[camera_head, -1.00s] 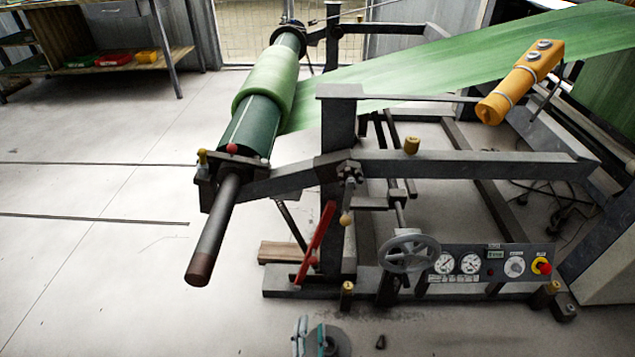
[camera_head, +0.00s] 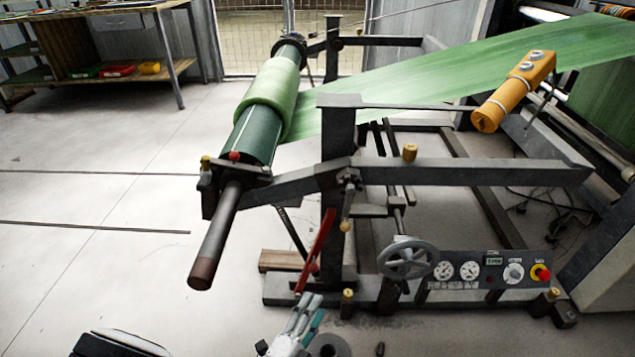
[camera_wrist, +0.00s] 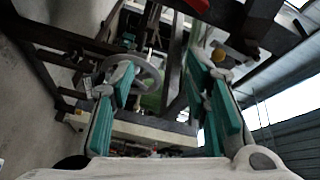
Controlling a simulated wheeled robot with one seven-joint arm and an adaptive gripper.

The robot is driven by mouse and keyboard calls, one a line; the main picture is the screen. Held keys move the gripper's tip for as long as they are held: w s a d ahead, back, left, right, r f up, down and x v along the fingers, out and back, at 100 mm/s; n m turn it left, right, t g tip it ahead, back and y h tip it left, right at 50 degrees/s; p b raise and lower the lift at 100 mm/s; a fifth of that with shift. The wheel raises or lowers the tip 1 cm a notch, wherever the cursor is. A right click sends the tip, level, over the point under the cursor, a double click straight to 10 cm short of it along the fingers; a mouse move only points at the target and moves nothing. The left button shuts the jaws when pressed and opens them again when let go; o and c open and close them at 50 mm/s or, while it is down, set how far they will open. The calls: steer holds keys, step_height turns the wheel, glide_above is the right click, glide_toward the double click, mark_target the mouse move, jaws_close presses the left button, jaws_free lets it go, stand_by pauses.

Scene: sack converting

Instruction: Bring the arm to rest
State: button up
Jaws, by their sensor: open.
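My gripper (camera_head: 297,326) shows at the bottom of the head view, low in front of the unwind stand, with its fingers pointing up towards the red lever (camera_head: 316,245). I cannot tell whether it touches the lever. In the wrist view my gripper (camera_wrist: 163,80) has its two teal-padded fingers spread wide apart, with nothing held between them. The grey handwheel (camera_wrist: 150,72) shows beyond the left finger there, and also to the right of the gripper in the head view (camera_head: 407,258).
The stand carries a green roll (camera_head: 268,98) whose shaft (camera_head: 215,235) juts toward me. A gauge panel (camera_head: 490,270) with a red button sits low right. A yellow cylinder (camera_head: 513,95) hangs upper right. A workbench (camera_head: 110,75) stands far left. The left floor is mostly clear.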

steer(key=d+r+m+g+h, duration=0.3)
steer(key=d+r+m+g, duration=0.3)
steer(key=r+m, duration=0.5)
steer(key=d+r+m+g+h, duration=0.2)
steer(key=d+r+m+g, duration=0.45)
steer(key=r+m, duration=0.5)
steer(key=s+d+r+m+g+y, duration=0.55)
steer(key=s+d+r+m, duration=0.35)
steer(key=m, duration=0.4)
steer(key=s+a+r+m+t+y, duration=0.1)
steer(key=s+r+m+y, duration=0.25)
steer(key=s+m, duration=0.5)
steer(key=s+a+r+m+t+y, duration=0.1)
steer(key=s+r+m+y, duration=0.2)
steer(key=s+m+y, duration=0.35)
step_height(320, 180, up, 33)
steer(key=m+t+h+p, duration=0.2)
steer(key=t+p, duration=0.2)
steer(key=p, duration=2.7)
steer(key=shift+d+r+p, duration=0.2)
steer(key=shift+d+p, duration=0.15)
steer(key=shift+d, duration=0.1)
